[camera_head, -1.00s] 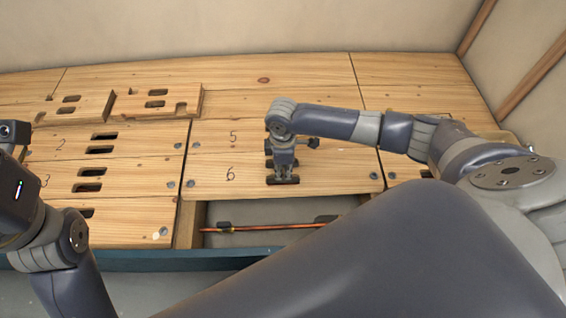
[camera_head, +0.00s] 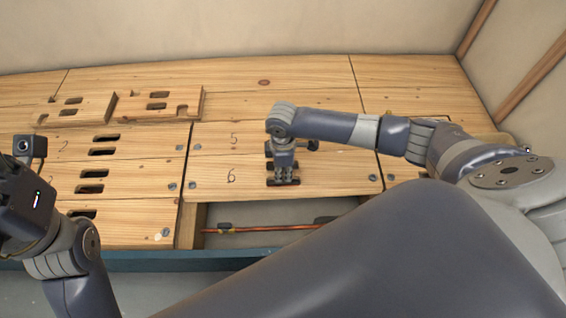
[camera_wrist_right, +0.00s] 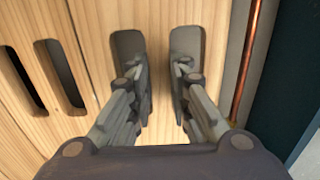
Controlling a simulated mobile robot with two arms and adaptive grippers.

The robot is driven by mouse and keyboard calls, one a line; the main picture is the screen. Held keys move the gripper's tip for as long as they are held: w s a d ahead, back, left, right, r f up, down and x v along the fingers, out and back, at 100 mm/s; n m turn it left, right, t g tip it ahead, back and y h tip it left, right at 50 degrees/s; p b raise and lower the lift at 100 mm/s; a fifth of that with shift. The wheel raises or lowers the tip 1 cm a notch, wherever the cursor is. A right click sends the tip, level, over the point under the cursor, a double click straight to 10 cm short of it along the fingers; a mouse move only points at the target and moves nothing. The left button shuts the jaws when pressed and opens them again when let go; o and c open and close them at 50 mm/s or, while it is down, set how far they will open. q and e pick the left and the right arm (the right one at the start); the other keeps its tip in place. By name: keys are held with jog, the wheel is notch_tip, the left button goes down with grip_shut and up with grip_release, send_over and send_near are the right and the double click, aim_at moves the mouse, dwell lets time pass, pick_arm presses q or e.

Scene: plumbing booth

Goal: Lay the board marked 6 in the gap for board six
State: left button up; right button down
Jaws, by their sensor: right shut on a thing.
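The board marked 6 (camera_head: 335,176) is a pale wood plank lying in front of the board marked 5 (camera_head: 215,140), along its front edge. It looks about level with it. My right gripper (camera_head: 283,181) is over board 6. In the right wrist view my right gripper (camera_wrist_right: 160,95) has its fingers down in the two slots, shut on the strip of board 6 (camera_wrist_right: 157,45) between them. The gap for board six is hidden under the board. My left gripper (camera_head: 20,200) is at the left edge, away from the boards; its fingertips do not show.
An open bay in front of board 6 shows a copper pipe (camera_head: 260,229). Slotted boards with marks 2 and 3 lie on the left. Two loose notched boards, a left one (camera_head: 75,108) and a right one (camera_head: 160,104), lie on the deck behind. Pale walls stand behind and right.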

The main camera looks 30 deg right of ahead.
aim_at(283, 174)
jog(key=shift+f, duration=0.1)
jog(key=c, duration=1.4)
grip_release()
notch_tip(283, 174, up, 12)
jog(key=shift+r, duration=0.1)
